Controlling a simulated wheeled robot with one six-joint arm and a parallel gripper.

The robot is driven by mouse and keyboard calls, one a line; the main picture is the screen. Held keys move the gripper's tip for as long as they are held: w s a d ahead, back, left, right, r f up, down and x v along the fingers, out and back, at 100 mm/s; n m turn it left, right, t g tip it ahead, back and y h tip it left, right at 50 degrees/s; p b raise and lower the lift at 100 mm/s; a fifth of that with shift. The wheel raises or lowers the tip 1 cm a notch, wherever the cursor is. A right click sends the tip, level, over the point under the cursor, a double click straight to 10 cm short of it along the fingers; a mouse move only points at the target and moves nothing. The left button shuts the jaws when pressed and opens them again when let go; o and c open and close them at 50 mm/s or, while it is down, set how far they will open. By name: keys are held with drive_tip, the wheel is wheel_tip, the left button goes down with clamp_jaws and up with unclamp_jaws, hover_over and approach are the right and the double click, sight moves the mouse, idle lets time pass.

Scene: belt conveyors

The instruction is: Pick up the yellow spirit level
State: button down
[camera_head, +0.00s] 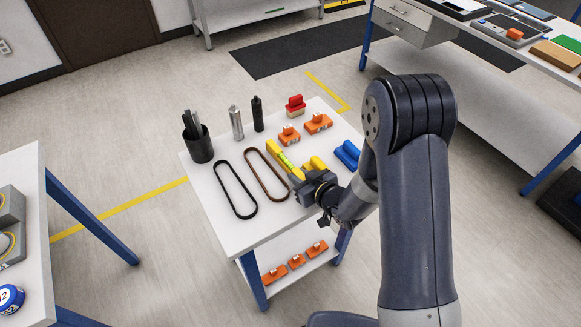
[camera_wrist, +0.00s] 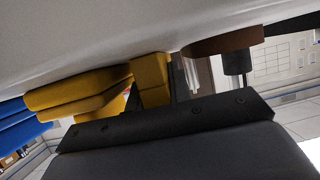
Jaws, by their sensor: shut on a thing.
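The yellow spirit level (camera_head: 285,159) is a slim yellow bar with a pale green vial, on the white table by the brown belt. My gripper (camera_head: 303,180) is at its near end and shut on it. In the wrist view the level's yellow end (camera_wrist: 151,80) stands at the dark gripper edge (camera_wrist: 165,118); the fingertips are mostly hidden. I cannot tell whether the level is clear of the table top. Another yellow object (camera_head: 315,163) lies just right of the level and also shows in the wrist view (camera_wrist: 78,92).
The white table (camera_head: 234,234) also holds a black belt (camera_head: 235,190), a brown belt (camera_head: 266,175), a black cup of rods (camera_head: 201,150), two bottles, orange items (camera_head: 318,123), a red-topped block (camera_head: 295,105) and blue pieces (camera_head: 347,154). Its front left corner is bare.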

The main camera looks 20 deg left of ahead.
drive_tip(key=shift+r, duration=0.15)
wheel_tip(320, 180, up, 10)
drive_tip(key=shift+f, duration=0.2)
idle(0.4)
